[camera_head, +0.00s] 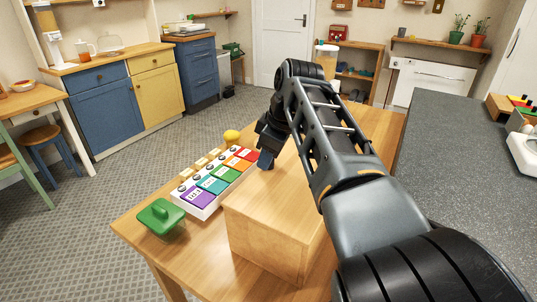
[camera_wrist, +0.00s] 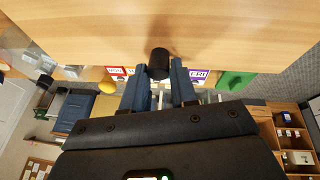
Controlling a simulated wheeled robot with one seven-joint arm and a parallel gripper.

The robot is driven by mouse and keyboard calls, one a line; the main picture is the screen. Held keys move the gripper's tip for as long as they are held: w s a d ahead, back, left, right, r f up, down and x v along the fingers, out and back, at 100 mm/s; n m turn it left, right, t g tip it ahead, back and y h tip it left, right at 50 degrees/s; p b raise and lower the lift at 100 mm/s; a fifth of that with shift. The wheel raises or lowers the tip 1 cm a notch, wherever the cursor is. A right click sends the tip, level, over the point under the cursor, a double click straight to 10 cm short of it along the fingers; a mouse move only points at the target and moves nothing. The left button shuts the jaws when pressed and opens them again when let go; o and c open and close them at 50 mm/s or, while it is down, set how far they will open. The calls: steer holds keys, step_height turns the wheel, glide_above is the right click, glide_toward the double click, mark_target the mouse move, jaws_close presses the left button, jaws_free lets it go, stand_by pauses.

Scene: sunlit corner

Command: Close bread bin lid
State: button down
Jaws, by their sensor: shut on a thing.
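The bread bin (camera_head: 265,250) is a light wooden box on the wooden table in the head view. Its plain top and near side show; my arm covers its right and far parts. In the wrist view a broad wooden surface of the bin (camera_wrist: 230,30) fills the top. A short black knob (camera_wrist: 158,57) sticks out from it. My gripper (camera_wrist: 160,72) has its two blue-grey fingers on either side of the knob and is shut on it. In the head view my gripper (camera_head: 266,158) is at the bin's far left edge. I cannot tell how far the lid is open.
A white rack with coloured labelled sections (camera_head: 215,185) stands left of the bin. A green lidded container (camera_head: 160,216) is at the table's near left edge, and a lemon (camera_head: 231,136) lies behind the rack. A grey counter (camera_head: 460,170) is to the right.

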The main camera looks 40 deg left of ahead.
steer(key=shift+s+a, duration=0.25)
steer(key=shift+a, duration=0.15)
steer(key=c, duration=1.3)
jaws_free()
steer(key=shift+o, duration=0.8)
steer(key=shift+a+f, duration=0.1)
steer(key=shift+o, duration=0.9)
steer(key=shift+w+f, duration=0.1)
steer(key=shift+d, duration=0.25)
steer(key=v, duration=0.8)
steer(key=shift+a, duration=0.2)
